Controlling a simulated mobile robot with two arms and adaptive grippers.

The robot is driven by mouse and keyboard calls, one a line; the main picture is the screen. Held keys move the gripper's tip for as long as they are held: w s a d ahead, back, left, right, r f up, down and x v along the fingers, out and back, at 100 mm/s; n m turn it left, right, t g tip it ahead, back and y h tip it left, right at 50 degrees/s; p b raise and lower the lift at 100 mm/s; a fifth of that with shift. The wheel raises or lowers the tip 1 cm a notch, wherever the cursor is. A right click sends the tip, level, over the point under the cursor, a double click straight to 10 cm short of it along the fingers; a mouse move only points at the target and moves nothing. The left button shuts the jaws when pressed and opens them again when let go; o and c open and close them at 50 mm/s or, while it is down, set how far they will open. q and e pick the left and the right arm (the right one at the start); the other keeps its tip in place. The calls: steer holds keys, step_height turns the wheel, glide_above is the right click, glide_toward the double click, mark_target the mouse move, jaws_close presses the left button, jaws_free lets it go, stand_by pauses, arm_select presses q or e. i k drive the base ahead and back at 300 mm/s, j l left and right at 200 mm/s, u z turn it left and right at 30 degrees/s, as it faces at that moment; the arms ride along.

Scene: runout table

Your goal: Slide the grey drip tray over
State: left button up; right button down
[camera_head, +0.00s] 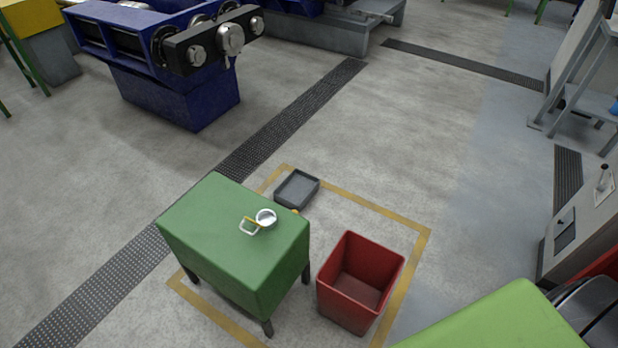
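The grey drip tray (297,190) is a shallow, dark grey, square tray. It lies on the concrete floor just behind the green table (225,225), near the table's far right corner, and looks empty. The table hides a little of its near edge. A small yellow thing shows between the tray and the table edge, too small to tell what it is. Neither of my grippers is in view.
A metal item with a yellow part (264,218) lies on the green table. An open red bin (359,281) stands right of the table. A yellow floor line (375,208) frames this area. A light green surface (495,322) fills the lower right. Floor beyond the tray is clear.

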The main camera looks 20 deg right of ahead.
mark_target(299, 187)
steer(key=l+u, duration=0.2)
steer(key=l, duration=0.75)
steer(key=l+u, duration=0.2)
steer(key=l, duration=0.75)
steer(key=k+l+u, duration=0.2)
steer(key=l, duration=0.7)
steer(key=i+l+u, duration=0.15)
steer(key=l, duration=0.25)
steer(key=i+l+u, duration=0.1)
steer(key=l, duration=0.3)
steer(key=i+l+u, duration=0.15)
steer(key=l, duration=0.3)
steer(key=i+l+u, duration=0.15)
steer(key=l, duration=0.3)
steer(key=i+l+u, duration=0.1)
steer(key=l, duration=0.35)
steer(key=i+l+u, duration=0.15)
steer(key=l, duration=0.35)
